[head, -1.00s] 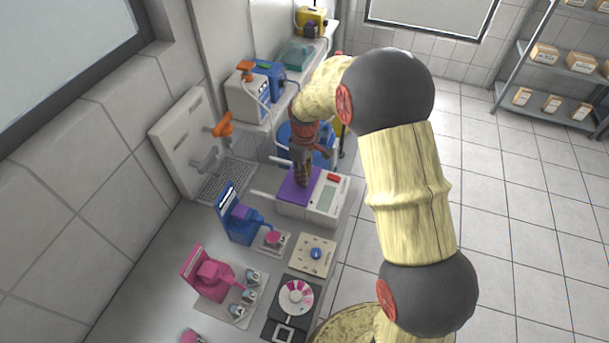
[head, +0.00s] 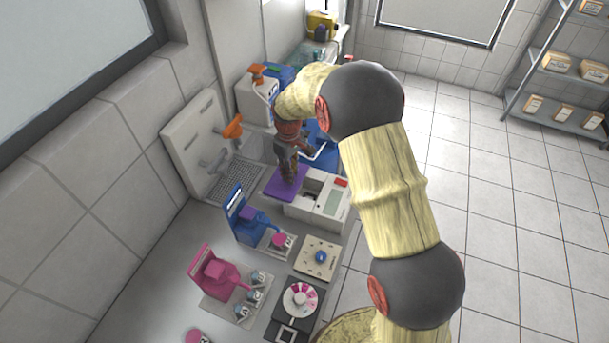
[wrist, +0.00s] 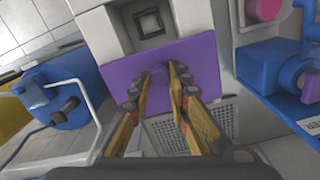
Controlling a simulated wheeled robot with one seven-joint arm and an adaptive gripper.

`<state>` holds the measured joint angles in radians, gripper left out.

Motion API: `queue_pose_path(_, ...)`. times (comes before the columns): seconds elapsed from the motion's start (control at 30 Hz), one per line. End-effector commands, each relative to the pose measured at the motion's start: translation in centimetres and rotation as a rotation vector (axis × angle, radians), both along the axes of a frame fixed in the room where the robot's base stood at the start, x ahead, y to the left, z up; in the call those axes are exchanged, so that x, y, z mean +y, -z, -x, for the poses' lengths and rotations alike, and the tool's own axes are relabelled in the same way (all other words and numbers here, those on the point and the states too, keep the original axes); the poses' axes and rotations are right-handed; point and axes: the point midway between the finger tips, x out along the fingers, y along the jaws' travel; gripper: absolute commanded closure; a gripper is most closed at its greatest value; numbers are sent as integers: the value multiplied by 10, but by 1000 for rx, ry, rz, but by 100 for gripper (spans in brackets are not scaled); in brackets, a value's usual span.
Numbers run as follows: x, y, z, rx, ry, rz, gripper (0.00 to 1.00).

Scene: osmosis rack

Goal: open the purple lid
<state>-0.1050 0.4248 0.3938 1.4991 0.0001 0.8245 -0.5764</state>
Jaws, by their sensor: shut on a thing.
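The purple lid (head: 274,187) is a flat plate with a knob (wrist: 160,76); in the wrist view its plate (wrist: 203,55) lies across the front of the white machine. The white machine (head: 325,208) has a display and a red part on top. A square opening (wrist: 155,22) in it shows uncovered beside the lid. My gripper (wrist: 166,72) is shut on the lid's knob, with its fingers on either side of it. In the head view my gripper (head: 290,176) reaches down onto the lid, hiding the knob.
A blue device (head: 243,215) and a pink device (head: 220,276) stand nearer on the bench. Floor at right is clear.

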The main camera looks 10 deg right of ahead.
Motion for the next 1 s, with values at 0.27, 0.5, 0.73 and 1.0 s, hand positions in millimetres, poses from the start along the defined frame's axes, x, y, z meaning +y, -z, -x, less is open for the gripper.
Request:
queue_pose_path(0.27, 5, -1, -5, -3, 1, 0, 100)
queue_pose_path(0.5, 5, 0, -5, -2, 0, 0, 73)
queue_pose_path(0.73, 5, 0, -4, -1, 0, 0, 63)
queue_pose_path(1.0, 5, -2, -4, -1, 0, 0, 63)
